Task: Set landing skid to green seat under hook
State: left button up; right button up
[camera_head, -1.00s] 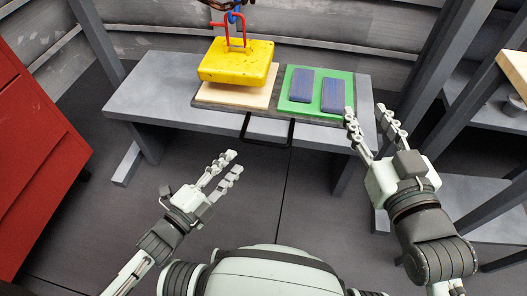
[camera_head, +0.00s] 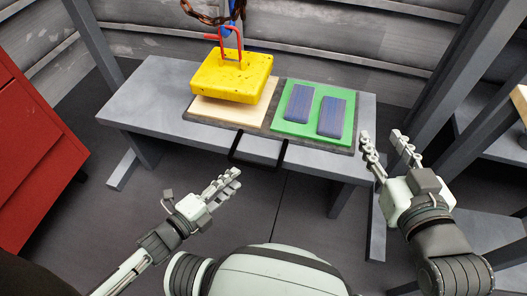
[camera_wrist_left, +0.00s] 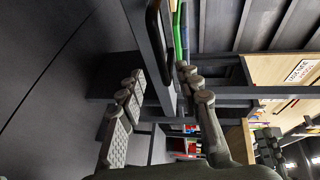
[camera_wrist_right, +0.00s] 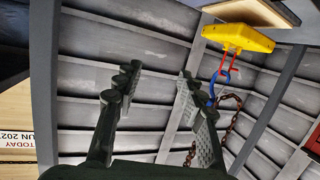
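A yellow block (camera_head: 232,80) with a red handle (camera_head: 240,38) hangs from a blue hook (camera_head: 228,32) over a pale wooden board (camera_head: 228,109). Whether it touches the board I cannot tell. The block also shows in the right wrist view (camera_wrist_right: 240,37). The green seat (camera_head: 296,130) lies right of it, carrying two blue-purple pads (camera_head: 298,103). I cannot tell which thing is the landing skid. My left gripper (camera_head: 235,178) is open and empty, in front of the bench. My right gripper (camera_head: 382,142) is open and empty, right of the green seat.
The grey bench (camera_head: 140,98) has bare top at its left end. A black handle (camera_head: 257,160) sticks out at its front edge. A red cabinet (camera_head: 35,150) stands at left. Grey posts and a rack stand at right. A rusty chain (camera_head: 205,14) hangs above.

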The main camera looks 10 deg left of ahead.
aim_at(252, 164)
pick_arm(q)
jog(key=shift+b+x, duration=0.4)
jog(key=shift+x, duration=3.85)
pick_arm(e)
jog(key=shift+w+a+r+t+y, duration=0.15)
jog(key=shift+a+r+t+y, duration=0.15)
jog(key=shift+r, duration=0.4)
jog(key=shift+w+a+r+t+y, duration=0.1)
jog(key=shift+a+r+t+y, duration=0.2)
jog(key=shift+r, duration=0.45)
jog(key=shift+w+a+r+t+y, duration=0.2)
jog(key=shift+a+r+t, duration=0.2)
jog(key=shift+r, duration=0.3)
pick_arm(q)
grip_shut()
pick_arm(e)
jog(key=shift+d, duration=0.1)
